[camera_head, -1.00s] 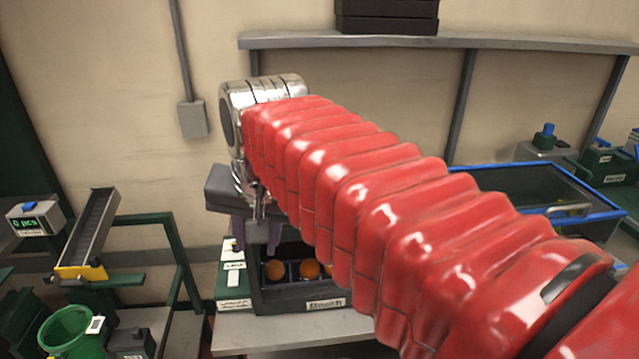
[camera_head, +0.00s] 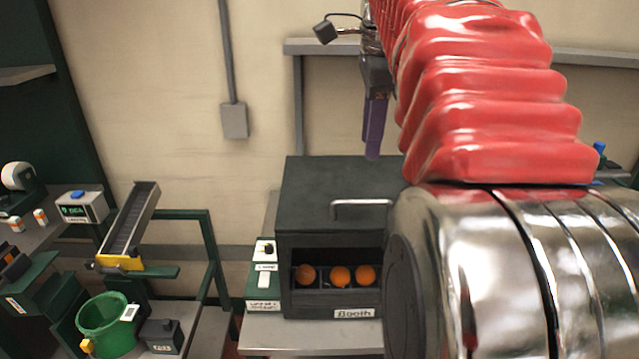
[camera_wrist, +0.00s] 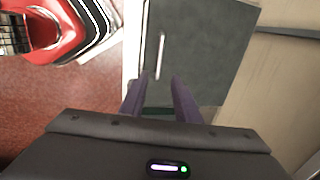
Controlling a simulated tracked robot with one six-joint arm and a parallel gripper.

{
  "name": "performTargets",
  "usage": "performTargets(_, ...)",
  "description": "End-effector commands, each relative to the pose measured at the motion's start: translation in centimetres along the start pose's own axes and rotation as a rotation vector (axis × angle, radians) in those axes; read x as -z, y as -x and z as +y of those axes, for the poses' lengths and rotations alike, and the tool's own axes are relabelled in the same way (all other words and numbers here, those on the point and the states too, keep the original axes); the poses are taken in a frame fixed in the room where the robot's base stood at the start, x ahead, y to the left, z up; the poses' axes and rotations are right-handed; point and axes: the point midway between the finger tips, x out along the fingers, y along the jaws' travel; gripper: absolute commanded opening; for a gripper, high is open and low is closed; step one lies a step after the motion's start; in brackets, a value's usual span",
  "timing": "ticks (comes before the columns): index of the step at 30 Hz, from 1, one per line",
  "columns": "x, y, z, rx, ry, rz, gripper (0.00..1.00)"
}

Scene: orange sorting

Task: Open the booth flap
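The dark booth (camera_head: 303,215) stands on a bench in the middle of the head view, with a "Booth" label low on its front. A pale bar handle (camera_head: 362,203) sits at the upper front of it. The front is open below the handle, and several oranges (camera_head: 341,275) show inside. How far the flap is raised is hard to tell. My gripper (camera_head: 374,157) hangs above the booth, fingers down, apart from it. In the wrist view its two purple fingers (camera_wrist: 159,88) are spread and empty, with the handle (camera_wrist: 161,56) beyond the tips.
A small control box (camera_head: 263,280) stands left of the booth. Further left are a chute (camera_head: 130,222) and a green bucket (camera_head: 104,325). A wall shelf (camera_head: 300,46) runs behind. My arm hides the area right of the booth.

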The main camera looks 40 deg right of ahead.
Motion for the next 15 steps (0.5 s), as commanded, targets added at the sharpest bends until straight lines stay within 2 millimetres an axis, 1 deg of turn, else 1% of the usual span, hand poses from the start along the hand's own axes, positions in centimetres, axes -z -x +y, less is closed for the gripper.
performTargets(8,0.0,-0.3,0.0,0.001,0.003,0.000,0.29)
performTargets(11,0.0,-1.0,0.1,-0.001,0.003,0.000,0.29)
performTargets(15,0.0,-2.5,0.1,-0.001,0.004,0.000,0.29)
